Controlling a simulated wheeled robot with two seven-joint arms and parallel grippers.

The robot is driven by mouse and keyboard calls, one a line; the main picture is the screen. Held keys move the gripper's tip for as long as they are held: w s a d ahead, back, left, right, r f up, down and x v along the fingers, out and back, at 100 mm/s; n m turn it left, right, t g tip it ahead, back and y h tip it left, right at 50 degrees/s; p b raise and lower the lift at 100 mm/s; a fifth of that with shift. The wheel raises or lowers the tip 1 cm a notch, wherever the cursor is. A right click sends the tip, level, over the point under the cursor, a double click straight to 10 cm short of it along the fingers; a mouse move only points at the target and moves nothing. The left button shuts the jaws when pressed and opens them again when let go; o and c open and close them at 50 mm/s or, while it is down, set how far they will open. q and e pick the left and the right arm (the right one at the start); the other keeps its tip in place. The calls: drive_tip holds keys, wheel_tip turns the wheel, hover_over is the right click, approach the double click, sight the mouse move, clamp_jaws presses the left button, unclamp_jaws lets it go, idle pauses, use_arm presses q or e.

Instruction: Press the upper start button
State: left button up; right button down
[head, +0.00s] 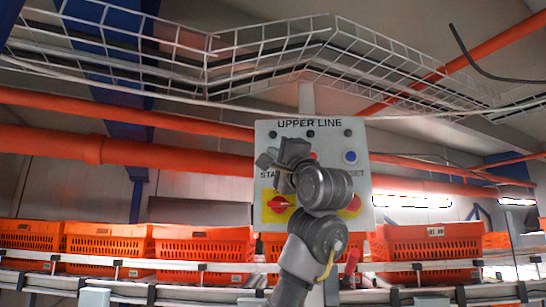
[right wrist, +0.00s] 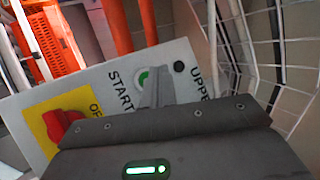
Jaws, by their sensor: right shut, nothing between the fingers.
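The grey control panel (head: 328,134) labelled "UPPER LINE" stands in the middle of the head view. My right gripper (head: 264,160) is in front of its left half and hides the start button there. In the right wrist view the panel (right wrist: 90,89) is turned sideways. The start button (right wrist: 142,77), green with a light ring, sits beside the word START. My right gripper (right wrist: 158,75) is shut and empty, its fingertips over or beside the button. I cannot tell whether they touch it. My left gripper is not in view.
The panel also has a blue button (head: 350,157) and red rotary switches on yellow plates, one at lower left (head: 278,204). Orange totes (head: 203,243) line a rail behind. Orange pipes (head: 170,154) and a wire cable tray (head: 262,50) run behind and above.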

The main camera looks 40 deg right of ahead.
drive_tip(key=shift+w+d, duration=0.45)
drive_tip(key=shift+w+d, duration=0.15)
idle(1.8)
drive_tip(key=shift+w+d, duration=0.15)
